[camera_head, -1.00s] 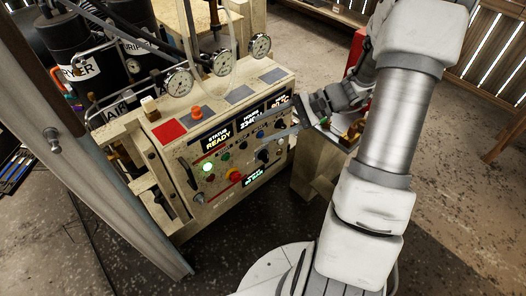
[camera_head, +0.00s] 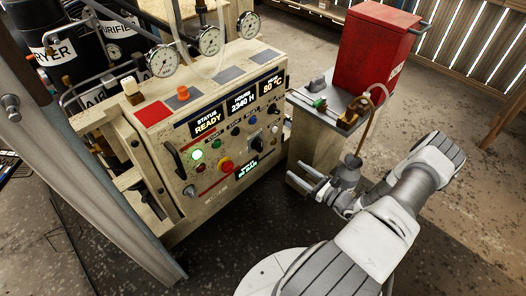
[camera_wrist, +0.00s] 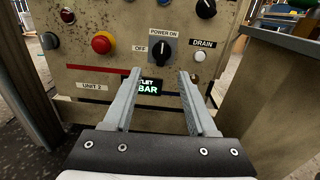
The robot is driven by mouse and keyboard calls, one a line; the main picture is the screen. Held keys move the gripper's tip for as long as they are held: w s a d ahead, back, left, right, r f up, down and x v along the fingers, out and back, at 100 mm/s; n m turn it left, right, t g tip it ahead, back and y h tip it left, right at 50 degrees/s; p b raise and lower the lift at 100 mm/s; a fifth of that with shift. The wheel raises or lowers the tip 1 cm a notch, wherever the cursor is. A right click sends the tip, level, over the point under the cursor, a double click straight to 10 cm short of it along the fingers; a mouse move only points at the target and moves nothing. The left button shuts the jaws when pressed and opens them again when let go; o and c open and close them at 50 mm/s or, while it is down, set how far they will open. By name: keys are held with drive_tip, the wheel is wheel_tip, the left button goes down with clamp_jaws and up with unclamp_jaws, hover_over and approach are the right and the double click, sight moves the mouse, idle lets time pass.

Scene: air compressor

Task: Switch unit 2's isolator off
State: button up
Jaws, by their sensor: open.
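Unit 2's control panel (camera_head: 225,185) stands upright in front of me, with a "UNIT 2" label (camera_wrist: 92,87) in the wrist view. A black rotary knob (camera_wrist: 163,50) on it is marked "POWER ON" above and "OFF" to its left. Its pale pointer line appears to point up to "POWER ON". The knob also shows in the head view (camera_head: 256,146). My gripper (camera_head: 304,175) is open and empty, low and right of the panel in the head view. In the wrist view, its fingertips (camera_wrist: 160,74) are apart, just below the knob in the picture, and not touching it.
A red emergency button (camera_wrist: 102,43) sits left of the knob, and a white "DRAIN" button (camera_wrist: 199,55) to its right. A lit outlet display (camera_wrist: 148,86) is partly behind the fingers. A side stand (camera_head: 318,140) with a red cabinet (camera_head: 375,55) is on the right.

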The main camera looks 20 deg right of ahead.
drive_tip(key=b, duration=0.4)
approach(262, 144)
drive_tip(key=shift+m, duration=0.3)
drive_tip(key=x, duration=0.8)
drive_tip(key=shift+w+a, duration=0.2)
drive_tip(key=shift+w, duration=0.1)
clamp_jaws()
